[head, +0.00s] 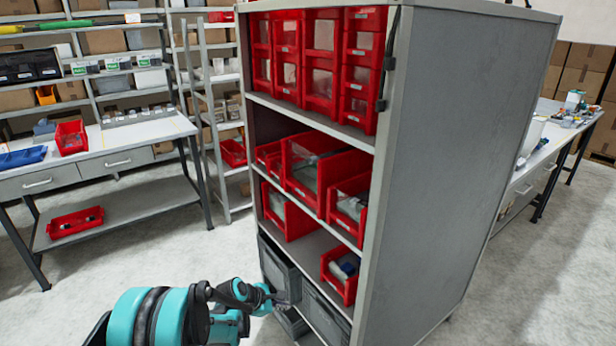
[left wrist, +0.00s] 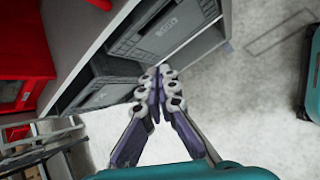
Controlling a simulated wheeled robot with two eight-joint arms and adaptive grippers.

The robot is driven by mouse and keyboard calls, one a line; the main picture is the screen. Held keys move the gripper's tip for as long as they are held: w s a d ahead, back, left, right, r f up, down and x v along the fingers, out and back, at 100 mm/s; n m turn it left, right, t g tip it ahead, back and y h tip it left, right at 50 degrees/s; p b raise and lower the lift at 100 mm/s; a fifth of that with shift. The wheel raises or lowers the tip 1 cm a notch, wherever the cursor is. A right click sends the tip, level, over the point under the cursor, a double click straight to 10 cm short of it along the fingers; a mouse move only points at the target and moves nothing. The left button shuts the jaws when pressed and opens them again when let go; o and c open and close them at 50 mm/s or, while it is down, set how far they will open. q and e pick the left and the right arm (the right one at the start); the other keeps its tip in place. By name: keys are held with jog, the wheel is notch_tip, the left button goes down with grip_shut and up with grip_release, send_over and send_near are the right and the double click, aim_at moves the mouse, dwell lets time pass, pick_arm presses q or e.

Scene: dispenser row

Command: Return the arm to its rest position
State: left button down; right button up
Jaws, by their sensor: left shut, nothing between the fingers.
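My left gripper (head: 284,299) is low at the left front of the grey shelf cabinet (head: 455,130), beside its bottom shelf. In the left wrist view the left gripper (left wrist: 160,72) has its fingers together with nothing between them. Beyond the fingertips are dark grey crates (left wrist: 160,35) on the lowest shelf. In the head view a dark grey crate (head: 278,264) stands just behind the gripper; I cannot tell whether they touch. My right gripper is in neither view.
The cabinet holds red bins (head: 310,172) on its upper shelves and a small red bin (head: 340,273) lower down. A white workbench (head: 95,153) with a red bin (head: 71,137) stands at the left. The floor (head: 150,265) between bench and cabinet is clear.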

pick_arm(q)
jog(key=s+a+r+m+y, duration=0.2)
jog(key=s+r+m, duration=0.3)
jog(key=s+r, duration=0.25)
jog(key=s+a+r+m+y, duration=0.1)
jog(key=s+a+r+m, duration=0.2)
jog(key=s+r+m, duration=0.35)
jog(key=s+a+r+m+y, duration=0.1)
jog(key=s+m, duration=0.1)
jog(key=s, duration=0.3)
jog(key=s+a+r+m+t, duration=0.1)
jog(key=s+a+m, duration=0.1)
jog(key=s, duration=0.4)
jog(key=s+a+r+m+y, duration=0.1)
jog(key=s+r+m, duration=0.1)
jog(key=s+m, duration=0.2)
jog(key=shift+s+a+t+y, duration=0.3)
jog(key=shift+s, duration=0.6)
jog(key=shift+a, duration=0.15)
